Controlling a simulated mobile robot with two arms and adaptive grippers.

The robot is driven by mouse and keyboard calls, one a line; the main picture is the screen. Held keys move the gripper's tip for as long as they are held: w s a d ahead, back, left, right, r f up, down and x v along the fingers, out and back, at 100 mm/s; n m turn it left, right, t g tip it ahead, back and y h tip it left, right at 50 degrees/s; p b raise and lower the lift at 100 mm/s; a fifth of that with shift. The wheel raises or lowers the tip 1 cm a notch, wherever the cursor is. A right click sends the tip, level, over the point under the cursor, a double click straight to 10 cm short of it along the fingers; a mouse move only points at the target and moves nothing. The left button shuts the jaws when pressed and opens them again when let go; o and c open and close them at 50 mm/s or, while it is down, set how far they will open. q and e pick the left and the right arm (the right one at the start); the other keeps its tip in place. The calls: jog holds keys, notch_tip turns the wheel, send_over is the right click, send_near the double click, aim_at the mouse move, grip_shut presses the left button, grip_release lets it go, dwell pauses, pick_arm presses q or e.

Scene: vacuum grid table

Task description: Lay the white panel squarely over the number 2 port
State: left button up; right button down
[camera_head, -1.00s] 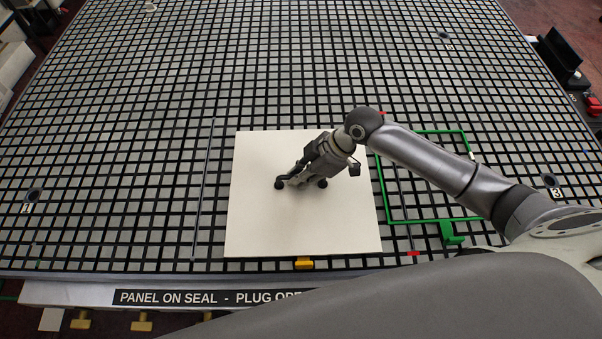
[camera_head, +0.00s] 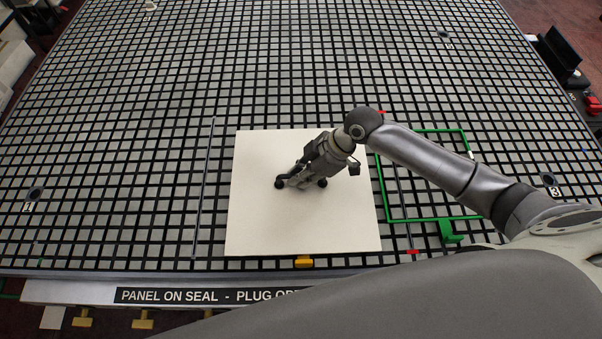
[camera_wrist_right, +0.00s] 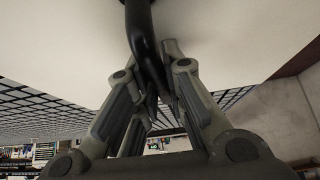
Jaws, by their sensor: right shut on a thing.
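The white panel (camera_head: 250,220) lies or hovers over the front middle of the black grid table, its sides roughly in line with the grid. I cannot tell whether it touches the table. My right gripper (camera_head: 301,182) is over its middle, shut on a black handle with round black pads on the panel. The right wrist view shows the curved black handle (camera_wrist_right: 143,35) between the fingers, against the panel (camera_wrist_right: 230,30). The number 2 port is not seen in the head view; the panel may cover it. My left gripper is not in view.
A green rectangular outline (camera_head: 430,219) lies just right of the panel, partly behind my right arm. Port 1 (camera_head: 35,193) is at left and port 3 (camera_head: 548,180) at right. A yellow tab (camera_head: 304,261) sits at the panel's front edge.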

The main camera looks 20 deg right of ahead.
jog(key=shift+w+f+b, duration=0.1)
jog(key=shift+f+b, duration=0.3)
jog(key=shift+f, duration=0.15)
dwell(0.4)
jog(key=c, duration=1.4)
grip_release()
jog(key=shift+c, duration=0.2)
jog(key=shift+f, duration=0.15)
jog(key=v, duration=1.2)
